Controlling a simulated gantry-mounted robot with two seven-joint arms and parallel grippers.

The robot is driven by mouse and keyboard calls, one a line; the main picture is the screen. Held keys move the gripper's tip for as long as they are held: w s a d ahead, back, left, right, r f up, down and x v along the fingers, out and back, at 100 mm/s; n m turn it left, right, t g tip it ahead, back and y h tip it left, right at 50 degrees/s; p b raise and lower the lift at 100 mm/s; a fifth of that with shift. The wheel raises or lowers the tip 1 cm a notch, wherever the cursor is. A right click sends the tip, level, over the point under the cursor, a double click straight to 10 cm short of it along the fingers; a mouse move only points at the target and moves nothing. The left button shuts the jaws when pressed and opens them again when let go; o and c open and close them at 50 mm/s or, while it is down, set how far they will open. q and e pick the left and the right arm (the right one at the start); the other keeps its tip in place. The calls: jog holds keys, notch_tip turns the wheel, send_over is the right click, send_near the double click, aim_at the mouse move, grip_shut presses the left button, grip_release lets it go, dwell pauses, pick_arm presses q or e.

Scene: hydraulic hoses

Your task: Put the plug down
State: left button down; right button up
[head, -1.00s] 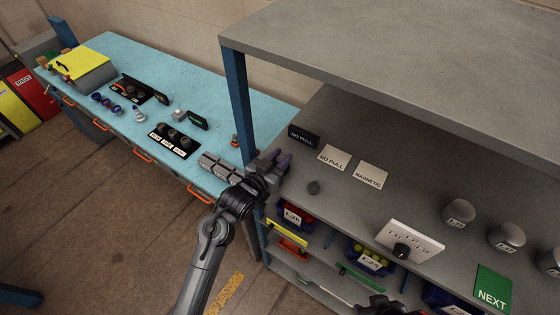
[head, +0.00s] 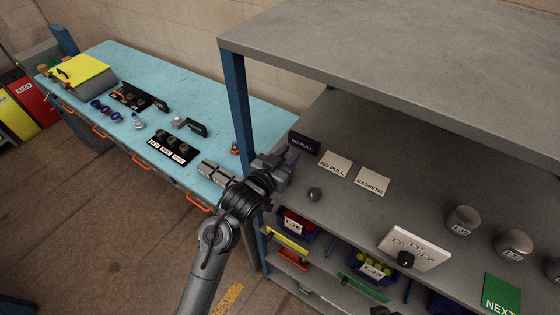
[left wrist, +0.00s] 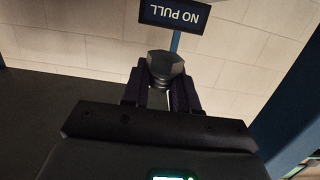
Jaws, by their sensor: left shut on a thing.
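My left gripper (head: 289,157) is over the back left corner of the grey shelf, just in front of the black NO PULL sign (head: 304,142). In the left wrist view its two dark fingers are shut on a grey, faceted plug (left wrist: 164,66), which sticks out beyond the fingertips. The black sign also shows there (left wrist: 174,15), just beyond the plug. In the head view the plug cannot be made out at the fingers. Whether it touches the shelf cannot be told. My right gripper's fingers are not in view.
A dark round knob (head: 314,194) stands on the shelf (head: 345,217), near white NO PULL (head: 335,165) and MAGNETIC (head: 372,181) plates. Grey cylinders (head: 463,220) and a white panel (head: 414,249) are at right. A blue bench (head: 205,105) is at left; an upper shelf (head: 400,80) hangs above.

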pick_arm(q)
jog(key=s+d+r+b, duration=0.2)
jog(key=s+d+r, duration=0.25)
jog(key=d, duration=0.35)
jog(key=s+a+f+n+t+y+p, duration=0.1)
jog(key=s+a+f+n+y+p, duration=0.1)
jog(key=a, duration=0.8)
jog(key=s+a+f+n+t+y+p, duration=0.1)
jog(key=s+a+f+n+y+p, duration=0.1)
jog(key=s+a+f+y+p, duration=0.2)
jog(key=s+a+f+n+y+p, duration=0.2)
jog(key=s+a+f, duration=0.6)
jog(key=a, duration=0.8)
jog(key=shift+a+f+n+t+y+p, duration=0.2)
jog(key=shift+f+n+t+y+p, duration=0.15)
jog(key=shift+p, duration=0.75)
